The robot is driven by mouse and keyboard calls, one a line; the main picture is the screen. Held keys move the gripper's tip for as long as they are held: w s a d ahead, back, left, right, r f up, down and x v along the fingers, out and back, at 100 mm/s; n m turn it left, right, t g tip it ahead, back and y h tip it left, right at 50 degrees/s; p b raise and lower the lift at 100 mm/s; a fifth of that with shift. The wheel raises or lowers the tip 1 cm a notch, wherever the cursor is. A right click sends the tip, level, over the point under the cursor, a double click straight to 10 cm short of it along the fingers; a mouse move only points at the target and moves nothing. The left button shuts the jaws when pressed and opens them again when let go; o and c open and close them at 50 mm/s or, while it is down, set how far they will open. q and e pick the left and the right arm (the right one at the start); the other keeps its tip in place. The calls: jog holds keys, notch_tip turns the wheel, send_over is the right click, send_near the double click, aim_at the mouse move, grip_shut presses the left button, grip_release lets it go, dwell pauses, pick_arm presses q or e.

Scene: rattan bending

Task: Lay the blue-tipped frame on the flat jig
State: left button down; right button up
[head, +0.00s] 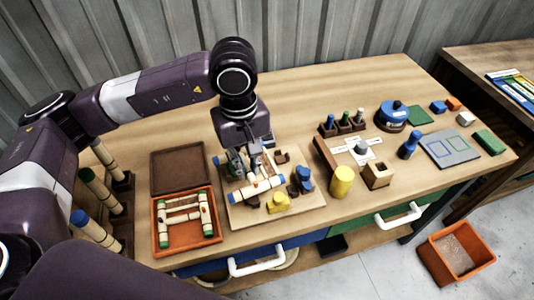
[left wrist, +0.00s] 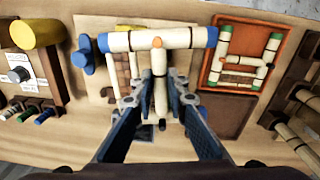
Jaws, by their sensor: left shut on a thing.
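The blue-tipped frame (head: 257,189) has a pale rod with a blue tip at each end; in the left wrist view (left wrist: 140,40) a stem runs from an orange joint at its middle. My left gripper (left wrist: 161,92) is shut around this stem. In the head view my left gripper (head: 236,162) points down over a light wooden board (head: 307,203), which looks like the flat jig. The board carries a yellow block (head: 278,203) and a blue block (head: 302,180). I cannot tell whether the frame touches the board. My right gripper is not in view.
An orange tray (head: 160,248) with a green-tipped frame stands left of the board, its brown panel (head: 178,168) behind. Upright rods (head: 95,232) stand at the left. A yellow cylinder (head: 341,182) and a wooden block (head: 378,176) stand right. The back of the table is clear.

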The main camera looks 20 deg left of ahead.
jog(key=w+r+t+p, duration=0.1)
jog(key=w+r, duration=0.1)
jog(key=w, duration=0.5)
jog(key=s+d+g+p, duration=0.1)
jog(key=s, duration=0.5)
pick_arm(q)
jog(key=w+d+f+n, duration=0.1)
jog(key=w+f+n, duration=0.1)
jog(key=n, duration=0.3)
jog(key=w+f+n, duration=0.2)
jog(key=w+n, duration=0.1)
jog(key=n, duration=0.3)
jog(key=w+d+f+n, duration=0.1)
jog(key=w+n, duration=0.2)
jog(key=n, duration=0.2)
jog(key=shift+w+d+f+b, duration=0.15)
jog(key=shift+d+f+b, duration=0.2)
jog(key=shift+f, duration=0.05)
notch_tip(320, 180, down, 5)
jog(key=b, duration=0.3)
jog(key=shift+r+b, duration=0.15)
jog(key=shift+b, duration=0.15)
jog(key=shift+f, duration=0.25)
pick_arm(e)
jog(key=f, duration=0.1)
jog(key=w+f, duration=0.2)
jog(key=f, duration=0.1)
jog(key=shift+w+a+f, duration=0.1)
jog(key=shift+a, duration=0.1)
